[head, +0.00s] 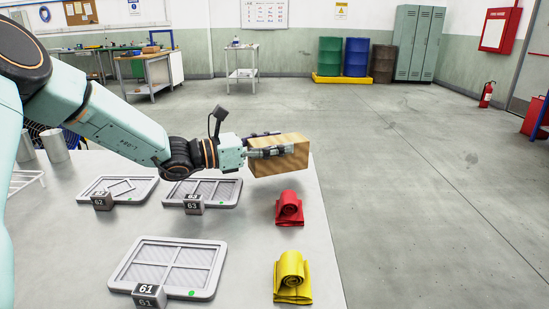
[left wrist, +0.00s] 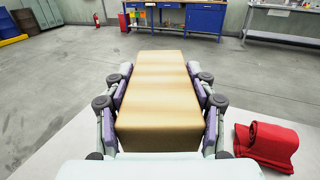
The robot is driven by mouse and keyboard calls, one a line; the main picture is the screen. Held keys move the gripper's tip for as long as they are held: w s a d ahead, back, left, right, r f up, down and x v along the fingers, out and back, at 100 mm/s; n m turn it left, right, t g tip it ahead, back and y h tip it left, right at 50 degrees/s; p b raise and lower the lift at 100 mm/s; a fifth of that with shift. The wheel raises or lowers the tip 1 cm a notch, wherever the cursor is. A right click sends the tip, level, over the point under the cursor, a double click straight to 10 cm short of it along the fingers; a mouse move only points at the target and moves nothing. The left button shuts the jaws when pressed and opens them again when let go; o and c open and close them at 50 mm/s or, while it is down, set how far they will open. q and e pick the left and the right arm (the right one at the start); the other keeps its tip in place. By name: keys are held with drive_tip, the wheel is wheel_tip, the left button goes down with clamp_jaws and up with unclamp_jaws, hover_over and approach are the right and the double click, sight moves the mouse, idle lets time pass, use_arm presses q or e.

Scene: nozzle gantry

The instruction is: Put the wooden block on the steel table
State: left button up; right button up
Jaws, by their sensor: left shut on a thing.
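The wooden block (head: 292,153) is light brown with a striped grain. My left gripper (head: 272,149) is shut on it and holds it in the air above the far right corner of the steel table (head: 245,255). In the left wrist view the block (left wrist: 162,95) lies lengthwise between the two fingers of the left gripper (left wrist: 161,108) and points away from the camera, past the table edge. My right gripper is in neither view.
Trays marked 61 (head: 168,268), 62 (head: 118,190) and 63 (head: 203,192) lie on the table. A rolled red cloth (head: 289,209) and a rolled yellow cloth (head: 292,280) lie near its right edge. Bare table shows between trays and cloths. Open floor (head: 430,190) lies to the right.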

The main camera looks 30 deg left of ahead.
use_arm(q)
wheel_tip(320, 180, down, 3)
drive_tip(key=shift+w+d+r+b, duration=0.1)
drive_tip(key=shift+r+b, duration=0.1)
drive_tip(key=shift+b, duration=0.15)
drive_tip(key=shift+w+f, duration=0.15)
drive_tip(key=o, duration=1.5)
drive_tip(key=shift+o, duration=0.2)
